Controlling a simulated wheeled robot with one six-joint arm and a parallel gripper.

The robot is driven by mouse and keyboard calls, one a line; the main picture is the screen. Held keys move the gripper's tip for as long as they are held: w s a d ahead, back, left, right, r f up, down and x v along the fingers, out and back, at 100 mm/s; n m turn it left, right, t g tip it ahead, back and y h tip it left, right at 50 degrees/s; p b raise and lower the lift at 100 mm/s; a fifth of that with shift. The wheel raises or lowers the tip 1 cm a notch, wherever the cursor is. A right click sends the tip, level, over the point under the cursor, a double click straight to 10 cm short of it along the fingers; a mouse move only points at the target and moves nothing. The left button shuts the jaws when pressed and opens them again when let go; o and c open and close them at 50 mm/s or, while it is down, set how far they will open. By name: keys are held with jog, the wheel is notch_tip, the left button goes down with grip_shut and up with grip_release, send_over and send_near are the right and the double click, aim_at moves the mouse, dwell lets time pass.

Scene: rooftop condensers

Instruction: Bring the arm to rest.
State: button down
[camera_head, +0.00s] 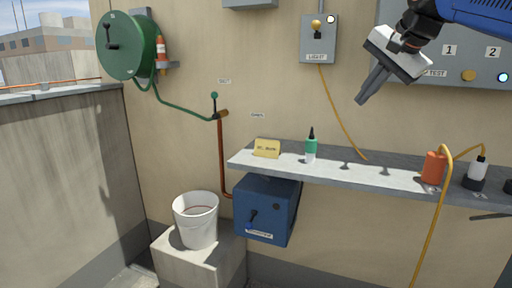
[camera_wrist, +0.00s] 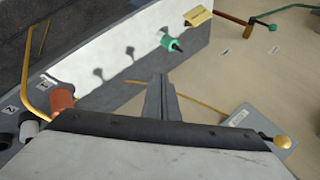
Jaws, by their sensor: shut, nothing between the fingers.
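My gripper (camera_head: 366,97) hangs at the upper right in the head view, in front of the wall between the light switch box and the numbered test panel. Its fingers are together, point down and to the left, and hold nothing. In the wrist view my gripper (camera_wrist: 158,82) shows its closed fingers at the middle, with the shelf beyond them. The fingertips are above the shelf and touch nothing that I can see. My arm's blue link runs out of the head view at the top right.
The light switch box (camera_head: 318,40) and test panel (camera_head: 455,72) are close to my gripper. A bucket (camera_head: 197,220) stands lower left.

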jog(key=s+f+n+g, duration=0.1)
jog(key=s+f+n, duration=0.2)
jog(key=s+f, duration=0.5)
jog(key=s+d+f+n+g+h, duration=0.1)
jog(key=s+f+n, duration=0.3)
jog(key=f, duration=1.4)
jog(key=s+d+f+n+h, duration=0.1)
jog(key=s+f+n, duration=0.2)
jog(key=s+f, duration=1)
jog(key=shift+g, duration=0.4)
jog(key=shift+d, duration=0.1)
